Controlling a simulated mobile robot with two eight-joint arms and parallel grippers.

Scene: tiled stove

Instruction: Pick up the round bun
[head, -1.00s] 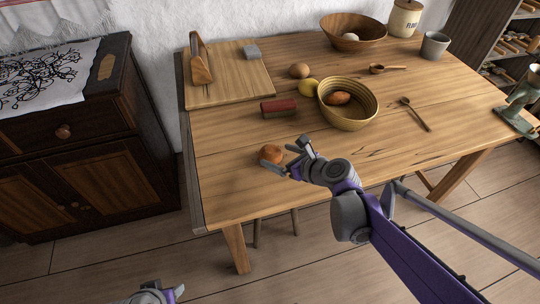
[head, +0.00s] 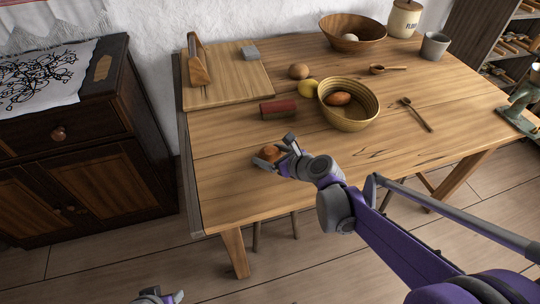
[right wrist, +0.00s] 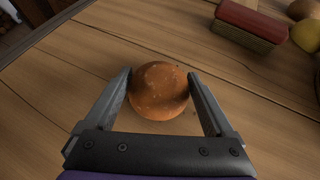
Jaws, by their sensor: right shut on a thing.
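The round bun (head: 268,153) is small and orange-brown and sits on the wooden table near its front left part. In the right wrist view the bun (right wrist: 158,91) lies between the two fingers. My right gripper (head: 274,153) is around the bun and shut on it, with a finger on each side; the wrist view shows the same gripper (right wrist: 160,97) from behind. I cannot see a gap under the bun. My left gripper (head: 160,297) shows only partly at the bottom edge of the head view, away from the table; its jaw opening is unclear.
A red-topped block (head: 279,108) lies behind the bun. A woven basket (head: 352,121) holds a brown item. A lemon (head: 307,89), a round brown item (head: 299,71), a wooden bowl (head: 371,30) and a cutting board (head: 235,88) stand farther back. The table around the bun is clear.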

